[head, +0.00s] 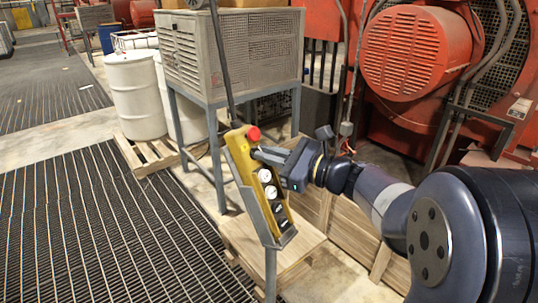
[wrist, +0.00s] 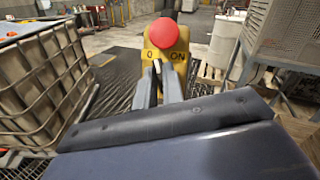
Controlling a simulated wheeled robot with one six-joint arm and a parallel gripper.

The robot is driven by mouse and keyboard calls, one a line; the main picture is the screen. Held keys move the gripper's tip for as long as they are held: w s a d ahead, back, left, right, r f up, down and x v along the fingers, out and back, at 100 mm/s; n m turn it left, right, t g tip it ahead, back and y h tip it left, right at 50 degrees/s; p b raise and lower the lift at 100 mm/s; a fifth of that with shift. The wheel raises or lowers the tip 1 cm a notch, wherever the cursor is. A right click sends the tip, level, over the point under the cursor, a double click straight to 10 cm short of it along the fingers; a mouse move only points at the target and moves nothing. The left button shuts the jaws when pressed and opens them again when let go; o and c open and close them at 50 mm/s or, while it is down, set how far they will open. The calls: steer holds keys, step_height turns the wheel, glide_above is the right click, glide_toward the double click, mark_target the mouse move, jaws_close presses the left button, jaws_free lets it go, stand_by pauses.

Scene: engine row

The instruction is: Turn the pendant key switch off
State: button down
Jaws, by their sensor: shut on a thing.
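In the wrist view the red button (wrist: 167,33) stands above a yellow plate (wrist: 165,54) marked "0" on the left and "ON" on the right. My gripper (head: 257,152) reaches in from the right to the pendant's upper face, just below the red button. In the wrist view my gripper (wrist: 161,70) is shut on the key switch below the labels. Its fingers hide the key, so its angle cannot be told.
A grey vented cabinet (head: 235,45) on legs stands behind the pendant. White drums (head: 136,95) stand on a pallet to the left. A red engine (head: 405,50) is at the right. In the wrist view a caged tank (wrist: 40,80) stands left. The grating floor is open.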

steer(key=shift+f+n+g+b, duration=0.2)
steer(key=shift+n+g+b, duration=0.4)
steer(key=shift+n, duration=0.4)
steer(key=shift+r+n, duration=0.2)
steer(key=shift+n, duration=0.3)
steer(key=c, duration=1.5)
jaws_free()
steer(key=b+v, duration=0.2)
steer(key=v, duration=0.8)
steer(key=shift+d+b, duration=0.3)
steer(key=shift+d, duration=0.15)
steer(key=shift+a, duration=0.1)
